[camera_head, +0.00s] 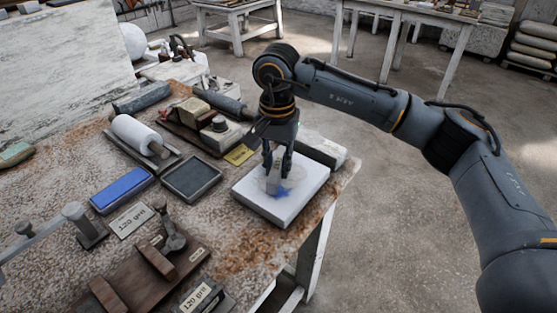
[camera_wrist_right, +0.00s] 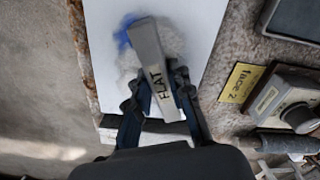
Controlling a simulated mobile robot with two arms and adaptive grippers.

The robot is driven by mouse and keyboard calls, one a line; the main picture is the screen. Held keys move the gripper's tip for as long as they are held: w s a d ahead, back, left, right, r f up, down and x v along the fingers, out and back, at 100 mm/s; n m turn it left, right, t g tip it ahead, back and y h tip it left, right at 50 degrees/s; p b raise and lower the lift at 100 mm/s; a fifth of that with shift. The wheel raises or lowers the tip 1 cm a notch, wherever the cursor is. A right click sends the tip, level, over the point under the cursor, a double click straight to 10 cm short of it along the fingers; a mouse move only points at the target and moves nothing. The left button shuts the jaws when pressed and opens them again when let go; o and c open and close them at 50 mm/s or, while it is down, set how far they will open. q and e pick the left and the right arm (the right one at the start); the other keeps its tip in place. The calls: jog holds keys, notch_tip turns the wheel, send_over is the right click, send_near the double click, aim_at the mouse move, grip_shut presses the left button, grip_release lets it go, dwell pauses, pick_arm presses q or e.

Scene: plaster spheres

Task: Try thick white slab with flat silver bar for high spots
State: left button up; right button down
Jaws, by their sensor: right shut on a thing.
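The thick white slab (camera_head: 305,190) lies flat on the stone-topped bench near its right edge. Its top carries a grey patch and a blue smear (camera_head: 283,192). My right gripper (camera_head: 276,168) points down over the slab, shut on the flat silver bar (camera_head: 272,183). In the right wrist view the bar (camera_wrist_right: 150,50) is marked "FLAT" and extends from between the fingers over the slab (camera_wrist_right: 200,25), beside the blue smear (camera_wrist_right: 125,35). I cannot tell whether the bar touches the slab. My left gripper is out of view.
Left of the slab are a dark tray (camera_head: 192,178), a blue pad (camera_head: 122,188) and a white roller (camera_head: 137,134). A pale block (camera_head: 322,149) stands behind the slab. A yellow "face 2" card (camera_wrist_right: 241,83) lies nearby. The bench edge is just right.

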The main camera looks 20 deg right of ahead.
jog(key=shift+s+a, duration=0.25)
jog(key=shift+s, duration=0.25)
jog(key=shift+s+a, duration=0.25)
jog(key=shift+s, duration=0.2)
jog(key=shift+w+d+b, duration=0.1)
jog(key=shift+w+d, duration=0.25)
jog(key=shift+w, duration=0.3)
jog(key=shift+w+d+b, duration=0.15)
jog(key=shift+w+d, duration=0.15)
jog(key=shift+w, duration=0.4)
jog(key=shift+w+d+b, duration=0.1)
jog(key=shift+w+d, duration=0.25)
jog(key=shift+w, duration=0.3)
jog(key=shift+s, duration=0.1)
jog(key=shift+s+a+r+p, duration=0.25)
jog(key=shift+s+r, duration=0.15)
jog(key=shift+s, duration=0.1)
jog(key=shift+s+a+r+p, duration=0.1)
jog(key=shift+s+a+r, duration=0.15)
jog(key=shift+s+r, duration=0.15)
jog(key=shift+f, duration=0.1)
jog(key=shift+s+a+f+b, duration=0.1)
jog(key=shift+s+a+b, duration=0.1)
jog(key=shift+s+a, duration=0.4)
jog(key=shift+s+a+f+b, duration=0.15)
jog(key=shift+s+a, duration=0.2)
jog(key=shift+a, duration=0.3)
jog(key=shift+f+b, duration=0.55)
jog(key=shift+b, duration=0.05)
